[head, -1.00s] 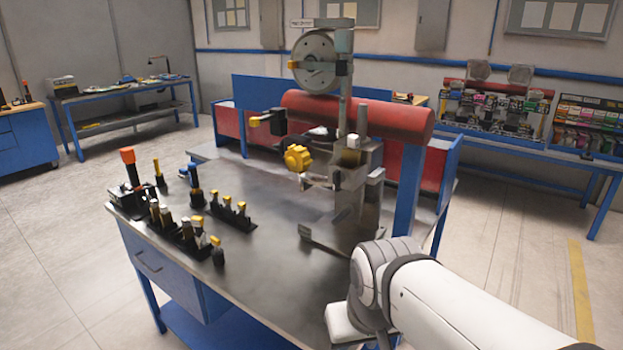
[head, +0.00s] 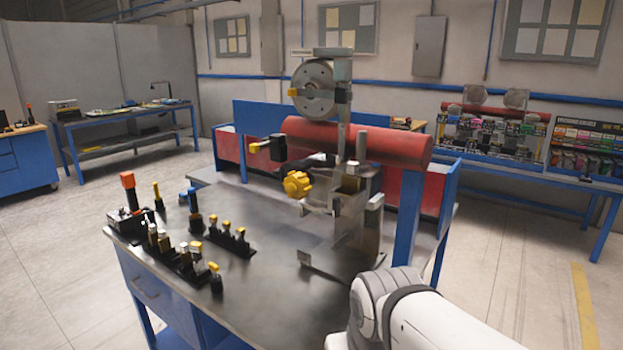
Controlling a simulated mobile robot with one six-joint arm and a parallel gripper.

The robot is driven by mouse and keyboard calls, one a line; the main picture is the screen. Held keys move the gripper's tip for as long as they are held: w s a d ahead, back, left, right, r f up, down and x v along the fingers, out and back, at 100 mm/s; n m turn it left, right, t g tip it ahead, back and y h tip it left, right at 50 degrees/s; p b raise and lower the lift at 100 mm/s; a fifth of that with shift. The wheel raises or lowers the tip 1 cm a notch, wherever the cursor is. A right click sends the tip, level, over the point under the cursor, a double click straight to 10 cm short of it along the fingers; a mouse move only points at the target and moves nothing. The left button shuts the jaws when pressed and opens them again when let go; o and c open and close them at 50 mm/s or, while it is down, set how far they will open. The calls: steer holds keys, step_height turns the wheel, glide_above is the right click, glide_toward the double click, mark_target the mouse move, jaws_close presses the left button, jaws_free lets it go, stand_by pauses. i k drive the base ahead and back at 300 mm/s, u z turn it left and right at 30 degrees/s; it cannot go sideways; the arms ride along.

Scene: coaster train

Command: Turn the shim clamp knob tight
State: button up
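A yellow lobed knob (head: 297,184) sits on the front of a grey metal fixture (head: 350,215) on the workbench, and looks like the clamp knob. A second, smaller yellow handle (head: 256,147) on a black block is up and to the left of it. I cannot make out a shim. My white arm enters at the lower right, in front of the bench. My gripper is not in view; the arm's end is cut off by the bottom edge of the picture.
A red cylinder (head: 400,147) lies behind the fixture, and a round metal disc (head: 313,90) stands above it. Black racks with yellow-topped tools (head: 230,240) stand at the bench's left. The dark bench top (head: 270,285) is clear in front.

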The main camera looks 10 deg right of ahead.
mark_target(337, 204)
steer(key=u, duration=0.5)
steer(key=k, duration=0.55)
steer(key=u, duration=0.15)
steer(key=i, duration=0.9)
steer(key=u, duration=0.05)
